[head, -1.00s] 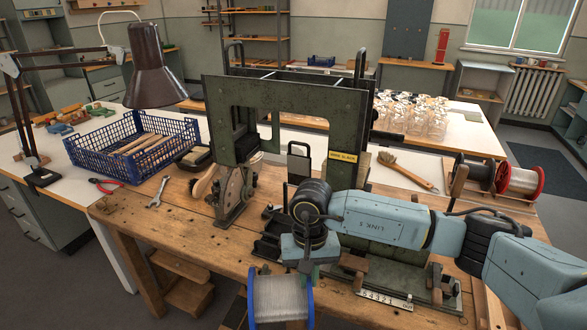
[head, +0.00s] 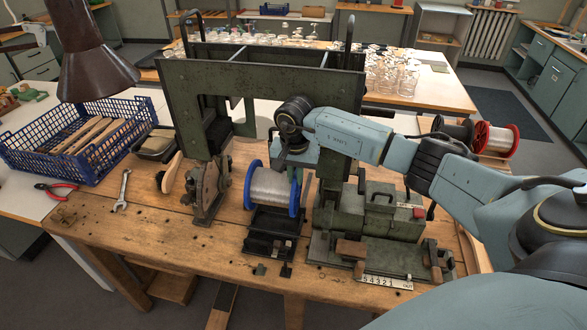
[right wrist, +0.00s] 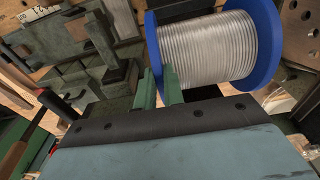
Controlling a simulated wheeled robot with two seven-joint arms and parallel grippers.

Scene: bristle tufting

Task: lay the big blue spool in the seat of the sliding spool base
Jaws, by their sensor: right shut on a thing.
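The big blue spool (head: 271,188), with blue flanges and pale wire, lies on its side with its axis running left to right. My right gripper (head: 296,173) is shut on its right flange. In the right wrist view the green fingertips (right wrist: 160,84) grip the edge of the blue flange, and the spool (right wrist: 212,48) fills the top. The black sliding spool base (head: 268,240) is on the bench directly below the spool in the head view. The spool hides its back part and seat, so I cannot tell whether they touch. My left gripper is not in view.
A green press frame (head: 262,85) stands behind the spool. A green toolbox-like block (head: 370,215) is close on the right. A blue crate (head: 75,140), pliers (head: 55,190) and a wrench (head: 122,190) are at the left. A red-flanged spool (head: 493,140) is at the back right.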

